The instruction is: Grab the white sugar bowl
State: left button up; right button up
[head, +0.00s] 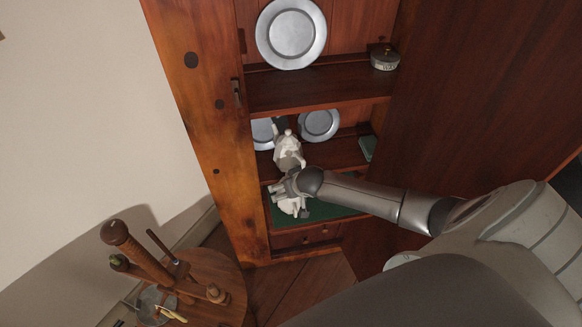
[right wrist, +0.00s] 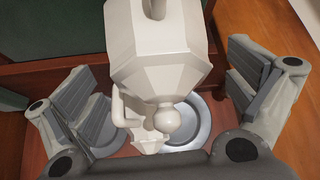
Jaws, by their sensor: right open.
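A white faceted vessel that looks like the sugar bowl (head: 290,207) stands on the low green-lined shelf of the wooden cabinet in the head view, partly hidden by my right gripper (head: 284,186). In the right wrist view a large white faceted body with a round knob, which I take for the sugar bowl (right wrist: 158,58), fills the middle. The open fingers of my right gripper (right wrist: 168,92) stand on either side of it, with visible gaps. A white teapot (head: 288,153) stands on the shelf just above. My left gripper is not in view.
Pewter plates lean at the back of the middle shelf (head: 319,125) and the upper shelf (head: 291,34). A round lidded tin (head: 384,57) sits at the upper right. The cabinet's side post (head: 215,130) is close on the left. A small round table (head: 215,272) holds several items.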

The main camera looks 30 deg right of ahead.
jog(key=c, duration=1.5)
jog(key=shift+c, duration=1.2)
jog(key=shift+r, duration=0.15)
